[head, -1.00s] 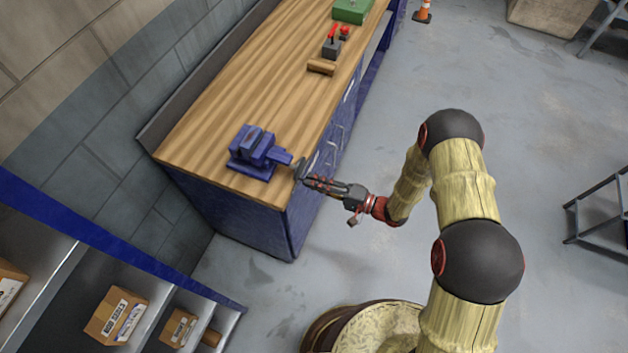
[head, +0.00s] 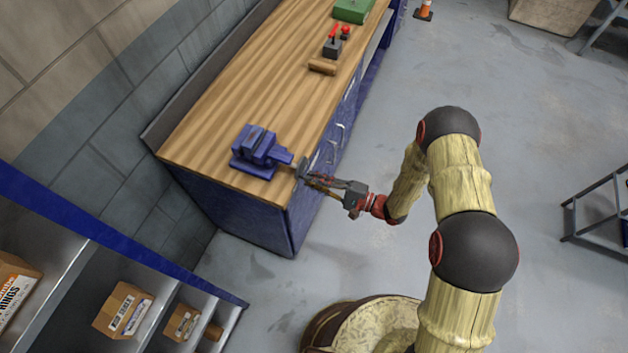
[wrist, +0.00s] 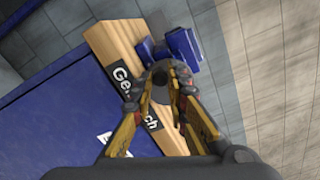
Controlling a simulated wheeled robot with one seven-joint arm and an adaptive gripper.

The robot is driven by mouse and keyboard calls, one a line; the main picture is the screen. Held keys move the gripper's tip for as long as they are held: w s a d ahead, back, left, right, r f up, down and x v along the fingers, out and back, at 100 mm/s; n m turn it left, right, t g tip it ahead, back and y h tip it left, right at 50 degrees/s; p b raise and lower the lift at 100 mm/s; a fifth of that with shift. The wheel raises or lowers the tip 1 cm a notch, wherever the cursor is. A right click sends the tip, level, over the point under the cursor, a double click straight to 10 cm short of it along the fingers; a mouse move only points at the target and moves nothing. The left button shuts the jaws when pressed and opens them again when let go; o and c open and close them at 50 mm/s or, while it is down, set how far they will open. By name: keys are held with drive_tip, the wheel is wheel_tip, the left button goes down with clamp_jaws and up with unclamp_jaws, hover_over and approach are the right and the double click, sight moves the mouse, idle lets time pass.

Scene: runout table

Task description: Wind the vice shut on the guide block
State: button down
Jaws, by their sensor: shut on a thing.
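The blue vice (head: 256,150) is fixed on the near end of the wooden bench, its screw end pointing past the front edge. It also shows in the wrist view (wrist: 183,46). My gripper (head: 304,173) is at that end, just off the bench edge. In the wrist view its two fingers (wrist: 158,88) close on the dark grey vice handle (wrist: 160,72), which is partly hidden by them. I cannot make out the guide block between the jaws, or whether the jaws touch it.
The bench top (head: 235,110) is clear behind the vice. Farther along are a brown block (head: 322,67), a grey box with a red lever (head: 332,47) and a green case (head: 352,10). A shelf with cartons (head: 122,311) stands at lower left.

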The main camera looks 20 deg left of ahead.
drive_tip(key=shift+r, duration=0.1)
drive_tip(key=shift+w+r+m+p, duration=0.1)
drive_tip(key=shift+r+m+p, duration=0.1)
drive_tip(key=shift+m+p, duration=0.45)
drive_tip(key=shift+r+m+p, duration=0.2)
drive_tip(key=shift+m+p, duration=0.05)
drive_tip(key=shift+m, duration=0.8)
drive_tip(key=shift+w+r+m+p, duration=0.1)
drive_tip(key=shift+r+m+p, duration=0.25)
drive_tip(key=shift+m+p, duration=0.5)
drive_tip(key=shift+m, duration=0.85)
drive_tip(key=shift+w+r, duration=0.1)
